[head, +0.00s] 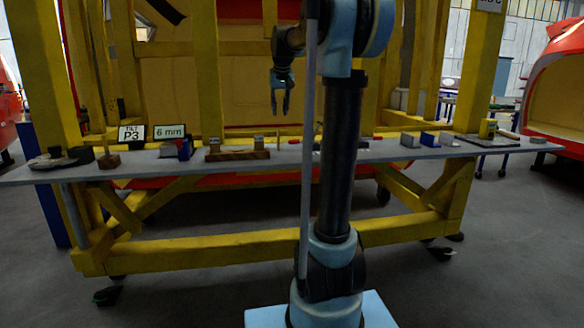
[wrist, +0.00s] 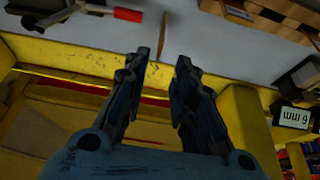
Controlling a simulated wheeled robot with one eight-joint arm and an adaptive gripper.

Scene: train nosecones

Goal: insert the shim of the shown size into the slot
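The size card reading "6 mm" (head: 168,131) stands on the bench at left; it shows inverted in the wrist view (wrist: 293,116). My gripper (head: 280,112) hangs fingers down above the back of the bench, apart from everything on it. In the wrist view my gripper (wrist: 160,66) has its two fingers apart with nothing between them. A wooden block with pale pieces on top (head: 237,154) sits on the bench left of my gripper. Part of a slotted wooden piece shows at the wrist view's top right (wrist: 280,12). I cannot tell which piece is the 6 mm shim or where its slot is.
The grey bench (head: 330,157) spans a yellow frame (head: 207,70). A "TILT P3" card (head: 131,133) and a blue block (head: 184,149) stand left. Grey and blue blocks (head: 410,140) stand right.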

